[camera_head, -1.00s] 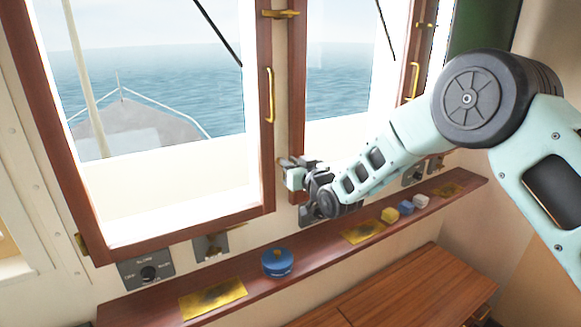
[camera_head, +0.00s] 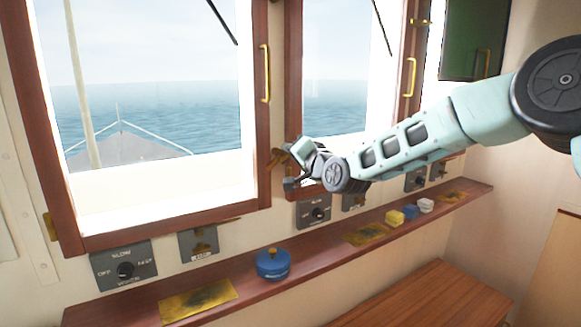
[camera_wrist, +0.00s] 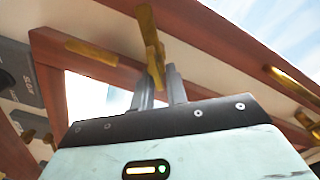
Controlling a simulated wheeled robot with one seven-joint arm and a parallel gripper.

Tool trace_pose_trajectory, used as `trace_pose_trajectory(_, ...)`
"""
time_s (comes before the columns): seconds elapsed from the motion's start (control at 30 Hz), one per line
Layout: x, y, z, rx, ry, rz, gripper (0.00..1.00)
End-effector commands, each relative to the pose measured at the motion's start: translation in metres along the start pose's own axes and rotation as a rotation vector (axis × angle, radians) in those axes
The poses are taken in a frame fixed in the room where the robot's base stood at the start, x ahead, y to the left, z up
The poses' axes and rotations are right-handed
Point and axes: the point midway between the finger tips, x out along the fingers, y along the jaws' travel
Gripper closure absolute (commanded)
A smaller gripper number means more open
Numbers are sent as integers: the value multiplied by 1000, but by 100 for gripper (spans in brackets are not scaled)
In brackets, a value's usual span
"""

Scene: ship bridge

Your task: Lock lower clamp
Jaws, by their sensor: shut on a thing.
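The lower clamp (camera_head: 275,157) is a small brass piece on the post between the two windows, partly hidden by my gripper in the head view. In the wrist view the brass clamp (camera_wrist: 149,33) shows as a long handle running from the top down to between the fingers. My gripper (camera_head: 288,168) is at the clamp, coming from the right. In the wrist view my gripper (camera_wrist: 158,84) has its two grey fingers close around the handle's lower end, shut on it. The exact contact is partly hidden.
Wooden window frames (camera_head: 262,195) with brass handles (camera_head: 265,73) surround the clamp. Below are switch panels (camera_head: 123,268) and a narrow wooden shelf (camera_head: 330,242) bearing a blue round pot (camera_head: 273,264), brass plates (camera_head: 198,301) and small blocks (camera_head: 396,217). A dark green cabinet (camera_head: 470,40) hangs at right.

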Motion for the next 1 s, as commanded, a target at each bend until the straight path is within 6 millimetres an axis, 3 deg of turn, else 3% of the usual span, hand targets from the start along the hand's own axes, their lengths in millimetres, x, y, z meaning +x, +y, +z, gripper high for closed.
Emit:
trace_pose_trajectory(0.03, 0, 7, 2, 44, 4, 0, 100)
trace_pose_trajectory(0.5, 0, 13, 3, 454, 3, 0, 100)
trace_pose_trajectory(1.0, 0, 12, 4, 654, 2, 1, 100)
